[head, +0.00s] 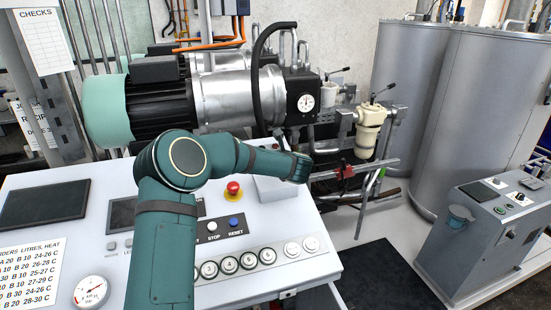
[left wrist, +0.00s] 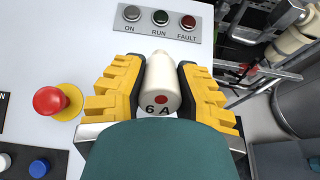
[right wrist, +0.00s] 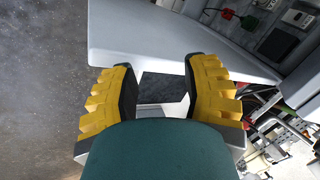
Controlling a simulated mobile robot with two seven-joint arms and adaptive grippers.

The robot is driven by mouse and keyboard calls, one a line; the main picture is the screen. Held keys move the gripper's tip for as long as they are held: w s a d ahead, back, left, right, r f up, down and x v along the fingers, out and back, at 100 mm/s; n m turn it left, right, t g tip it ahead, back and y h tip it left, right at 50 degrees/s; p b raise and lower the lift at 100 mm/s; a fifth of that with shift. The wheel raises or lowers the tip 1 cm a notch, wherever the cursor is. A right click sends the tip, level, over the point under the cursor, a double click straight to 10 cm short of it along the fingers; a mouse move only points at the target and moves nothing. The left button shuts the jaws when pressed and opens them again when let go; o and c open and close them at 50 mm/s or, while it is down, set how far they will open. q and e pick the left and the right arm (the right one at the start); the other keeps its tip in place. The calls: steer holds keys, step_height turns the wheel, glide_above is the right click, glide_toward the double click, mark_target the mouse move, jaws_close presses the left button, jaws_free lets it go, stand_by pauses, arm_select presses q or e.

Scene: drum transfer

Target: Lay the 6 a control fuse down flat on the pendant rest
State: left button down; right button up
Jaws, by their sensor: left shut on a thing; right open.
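The 6 A control fuse (left wrist: 160,85) is a white cylinder with a red dot and "6 A" on its end. My left gripper (left wrist: 161,75) is shut on it, one yellow-and-black finger on each side, above the white console. In the head view my left arm hides its fingers and the fuse. My right gripper (right wrist: 160,80) is open and empty near a pale panel edge, and is not visible in the head view.
A red emergency stop (head: 232,188) and blue reset button (head: 236,221) stand on the console. An ON, RUN, FAULT lamp plate (left wrist: 159,20) lies ahead of the fuse. Pipes and a pump motor (head: 160,95) stand behind. A grey cabinet (head: 490,240) is at right.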

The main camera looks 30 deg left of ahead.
arm_select(q)
steer(key=shift+w+a, duration=0.3)
steer(key=shift+a, duration=0.05)
arm_select(e)
steer(key=shift+w+a, duration=0.3)
arm_select(q)
steer(key=shift+s+d+f, duration=0.1)
steer(key=shift+f, duration=0.75)
arm_select(e)
steer(key=shift+s, duration=0.1)
arm_select(q)
step_height(320, 180, down, 2)
steer(key=shift+f, duration=1.35)
arm_select(e)
steer(key=shift+r, duration=0.25)
arm_select(q)
steer(key=c, duration=0.7)
jaws_free()
steer(key=shift+c, duration=0.2)
